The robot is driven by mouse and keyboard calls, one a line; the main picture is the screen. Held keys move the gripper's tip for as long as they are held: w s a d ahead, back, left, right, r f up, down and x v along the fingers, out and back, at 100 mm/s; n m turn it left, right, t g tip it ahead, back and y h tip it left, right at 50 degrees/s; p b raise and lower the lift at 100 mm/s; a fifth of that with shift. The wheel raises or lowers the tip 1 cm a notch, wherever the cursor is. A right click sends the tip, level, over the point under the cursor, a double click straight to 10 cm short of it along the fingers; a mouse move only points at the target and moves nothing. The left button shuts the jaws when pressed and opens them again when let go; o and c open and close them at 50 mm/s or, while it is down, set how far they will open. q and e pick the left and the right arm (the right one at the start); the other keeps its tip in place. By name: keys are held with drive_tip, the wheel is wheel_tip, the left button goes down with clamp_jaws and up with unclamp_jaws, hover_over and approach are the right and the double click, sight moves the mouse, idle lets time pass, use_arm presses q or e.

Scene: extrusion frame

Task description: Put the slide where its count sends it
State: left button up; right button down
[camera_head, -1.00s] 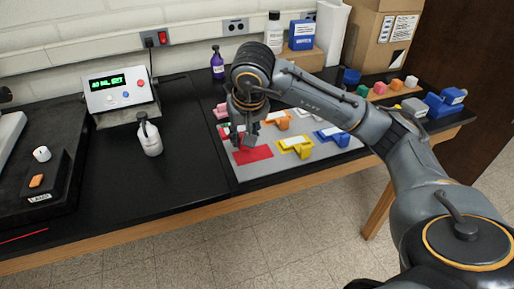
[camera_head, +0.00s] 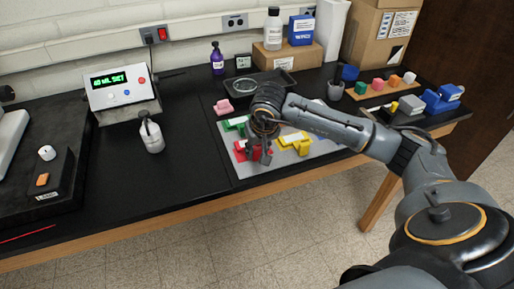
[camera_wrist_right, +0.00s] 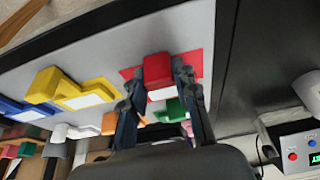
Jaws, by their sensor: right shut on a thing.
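My right gripper (camera_head: 264,160) is low over the front left of the pale grey board (camera_head: 292,166). In the right wrist view its two fingers (camera_wrist_right: 158,85) are shut on a red block (camera_wrist_right: 157,68) with a white face. The block is over a flat red patch (camera_wrist_right: 195,62) on the board; I cannot tell whether it touches it. A yellow piece (camera_head: 293,143) with a white label is just right of the gripper, and a green piece (camera_head: 234,123) is behind it. I cannot tell which thing is the slide. My left gripper is not in view.
A white box with a lit green display (camera_head: 122,88) stands at the back left. A white bottle (camera_head: 152,138) stands in front of it. A pink piece (camera_head: 223,107) and a dark tray (camera_head: 259,84) lie behind the board. The black bench between bottle and board is clear.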

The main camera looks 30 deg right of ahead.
drive_tip(key=shift+f, duration=0.2)
drive_tip(key=c, duration=1)
unclamp_jaws()
drive_tip(key=shift+r, duration=0.1)
drive_tip(key=shift+r, duration=0.15)
drive_tip(key=b+v, duration=0.1)
drive_tip(key=v, duration=1.1)
drive_tip(key=shift+b, duration=0.3)
